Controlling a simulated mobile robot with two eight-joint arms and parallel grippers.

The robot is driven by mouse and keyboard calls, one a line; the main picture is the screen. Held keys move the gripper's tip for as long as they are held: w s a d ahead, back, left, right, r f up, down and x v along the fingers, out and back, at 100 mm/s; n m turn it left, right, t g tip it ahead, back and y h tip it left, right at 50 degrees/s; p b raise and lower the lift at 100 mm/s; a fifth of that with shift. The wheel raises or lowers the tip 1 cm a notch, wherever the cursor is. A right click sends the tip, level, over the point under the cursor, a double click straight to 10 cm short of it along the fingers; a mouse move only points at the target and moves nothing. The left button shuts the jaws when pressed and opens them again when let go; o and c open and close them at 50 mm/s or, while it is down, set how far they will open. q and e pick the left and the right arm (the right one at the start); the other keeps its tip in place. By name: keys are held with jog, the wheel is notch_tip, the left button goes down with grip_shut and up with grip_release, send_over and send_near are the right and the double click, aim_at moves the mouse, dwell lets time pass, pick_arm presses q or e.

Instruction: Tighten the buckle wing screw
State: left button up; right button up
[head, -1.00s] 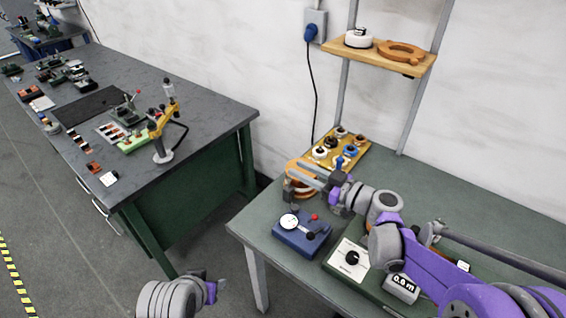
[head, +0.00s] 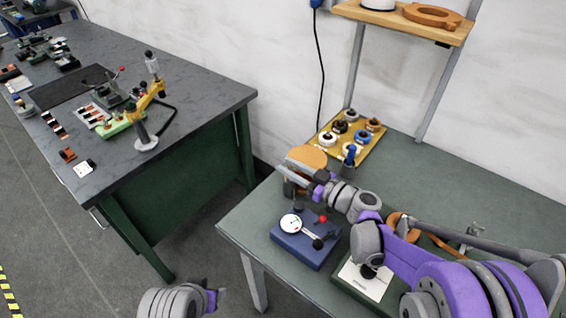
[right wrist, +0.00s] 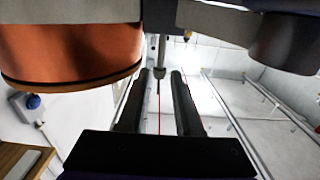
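A copper-orange roll (head: 306,156) stands near the table's left back corner, partly behind my right gripper. In the right wrist view, its curved side (right wrist: 70,50) fills the upper left, with a grey metal bar (right wrist: 215,18) of the buckle beside it. A thin upright shaft (right wrist: 161,62), perhaps the wing screw, shows between the two dark fingers. My right gripper (head: 284,177) is at the roll's front; in the right wrist view its fingers (right wrist: 160,95) are apart. The wing itself cannot be made out. My left gripper (head: 220,299) is low at the bottom, away from the table.
A blue box with a dial (head: 305,240) stands just in front of the right gripper. A yellow board of small spools (head: 352,137) is behind it. A white-topped device (head: 365,279) is partly under my right arm. A second bench (head: 200,90) is left.

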jog(key=x, duration=0.2)
jog(key=shift+w+a, duration=0.2)
grip_shut()
dwell(1.4)
